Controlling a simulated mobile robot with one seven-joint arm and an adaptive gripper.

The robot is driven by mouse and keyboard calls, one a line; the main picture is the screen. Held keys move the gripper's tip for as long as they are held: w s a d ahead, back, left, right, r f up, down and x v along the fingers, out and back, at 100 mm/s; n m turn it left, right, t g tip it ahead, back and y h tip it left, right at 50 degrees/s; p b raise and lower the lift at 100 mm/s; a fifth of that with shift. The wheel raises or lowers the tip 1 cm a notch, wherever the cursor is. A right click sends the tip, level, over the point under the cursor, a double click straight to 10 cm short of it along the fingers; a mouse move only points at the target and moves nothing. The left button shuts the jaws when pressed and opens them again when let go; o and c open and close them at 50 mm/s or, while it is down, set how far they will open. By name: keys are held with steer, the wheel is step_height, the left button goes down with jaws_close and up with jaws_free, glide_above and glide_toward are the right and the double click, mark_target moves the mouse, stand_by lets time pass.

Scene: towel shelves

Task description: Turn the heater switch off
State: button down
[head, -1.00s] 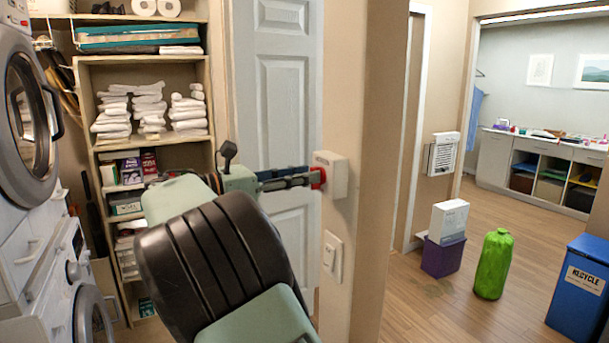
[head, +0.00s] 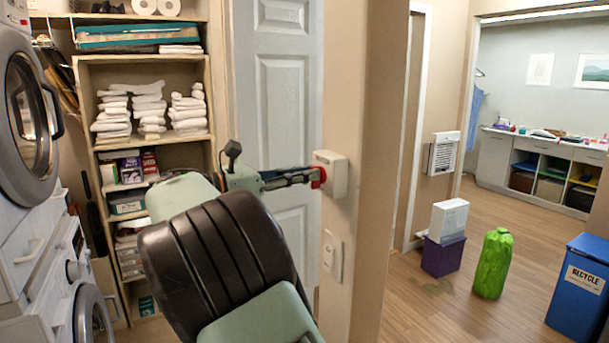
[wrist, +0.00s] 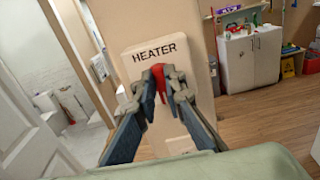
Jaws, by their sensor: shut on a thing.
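The heater switch is a cream box on the wall end; its box (head: 338,174) shows in the head view, with a red lever (head: 319,178) on its left side. In the wrist view the plate (wrist: 190,60) reads "HEATER" and the red lever (wrist: 159,76) stands in the middle, below the word. My gripper (head: 317,178) reaches in from the left at the height of the box. In the wrist view my gripper (wrist: 162,84) has its two fingertips on either side of the red lever, shut on it. The fingertips hide part of the lever.
A second light-coloured wall plate (head: 332,256) sits below the heater box. A grey door (head: 285,80) is behind my arm. Towel shelves (head: 142,60) and washers (head: 25,120) stand left. A green bag (head: 493,264) and blue recycle bin (head: 580,290) stand on the floor at right.

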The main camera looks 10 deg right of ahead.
steer(key=shift+s+d+f+m+b, duration=0.15)
steer(key=shift+m+b, duration=1.5)
steer(key=shift+m, duration=1.3)
steer(key=shift+s+a+f+m+b, duration=0.1)
steer(key=shift+f+m+b, duration=0.1)
steer(key=shift+m+b, duration=2.05)
steer(key=shift+s+d+f+m+b, duration=0.15)
steer(key=shift+m+b, duration=0.85)
steer(key=shift+m, duration=2.6)
steer(key=shift+a, duration=0.1)
steer(key=c, duration=2)
jaws_free()
steer(key=shift+r, duration=0.1)
